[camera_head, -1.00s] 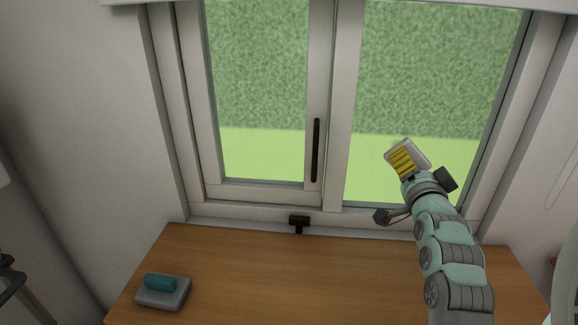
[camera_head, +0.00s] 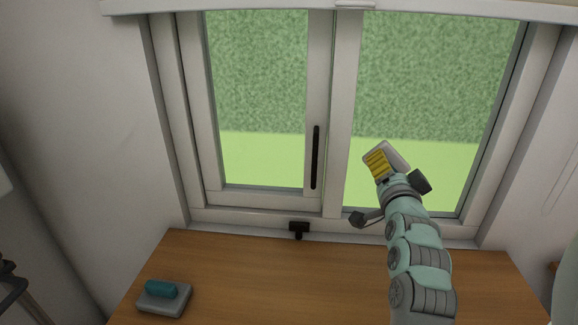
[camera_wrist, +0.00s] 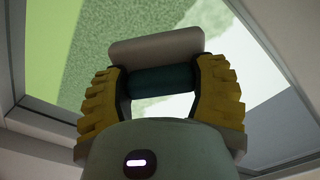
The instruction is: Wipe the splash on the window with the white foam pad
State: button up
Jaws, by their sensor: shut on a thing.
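My gripper (camera_head: 377,163) is raised in front of the right window pane (camera_head: 430,90), in its lower left part. It is shut on the teal handle (camera_wrist: 163,82) of the white foam pad (camera_head: 398,153). In the wrist view the yellow fingers hold the handle from both sides, and the pad's pale block (camera_wrist: 157,46) shows beyond it. I cannot tell whether the pad touches the glass. No splash can be made out clearly on the window in either view.
A grey pad with a teal handle (camera_head: 164,299) lies on the wooden bench (camera_head: 260,275) at the left. The window's dark handle (camera_head: 316,157) is on the middle frame, left of my gripper. A small black fitting (camera_head: 299,229) stands at the sill. The bench's middle is clear.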

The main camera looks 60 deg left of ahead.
aim_at(437, 159)
jog(key=shift+w+r, duration=0.1)
jog(key=shift+r, duration=0.6)
jog(key=shift+w+d+f+b, duration=0.25)
jog(key=shift+w+d+b, duration=0.25)
jog(key=shift+b, duration=0.4)
jog(key=shift+w+d+r+b, duration=0.15)
jog(key=shift+w+d+b, duration=0.6)
jog(key=shift+w+b, duration=0.3)
jog(key=b, duration=0.1)
jog(key=w+d+b, duration=0.1)
jog(key=shift+w+d+b, duration=0.2)
jog(key=shift+d+b, duration=0.05)
jog(key=shift+b, duration=0.1)
jog(key=shift+w+d+b, duration=0.55)
jog(key=shift+b, duration=0.1)
jog(key=shift+w+d+b, duration=0.6)
jog(key=shift+w+b, duration=0.2)
jog(key=shift+b, duration=0.2)
jog(key=shift+w+d+b, duration=0.5)
jog(key=shift+w+b, duration=0.05)
jog(key=shift+w, duration=0.05)
